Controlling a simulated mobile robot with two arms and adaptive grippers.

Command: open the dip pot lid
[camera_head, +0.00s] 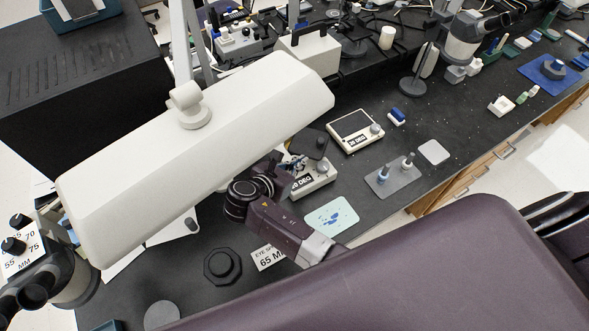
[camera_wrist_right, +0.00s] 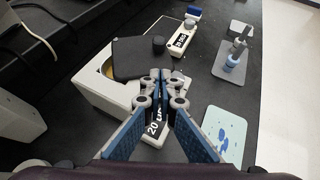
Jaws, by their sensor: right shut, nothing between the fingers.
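The dip pot is a white box with a "DEG" label (camera_head: 316,184), and it also shows in the wrist view (camera_wrist_right: 100,88). Its dark lid (camera_head: 309,145) is a flat slab with a round black knob, which shows in the wrist view (camera_wrist_right: 143,60). Part of a gold-coloured rim (camera_wrist_right: 107,67) shows beside the lid's left edge, so the lid does not fully cover it. My right gripper (camera_head: 293,166) is over the pot. Its fingertips (camera_wrist_right: 161,75) are together and empty at the lid's near edge; I cannot tell whether they touch it. My left gripper is not in view.
A second white unit with a dark top (camera_head: 355,130) stands behind to the right. A grey tray with small handles (camera_head: 394,180) and a pale green mat (camera_head: 332,217) lie nearby. A large white lamp head (camera_head: 200,125) hangs over the left side of the bench.

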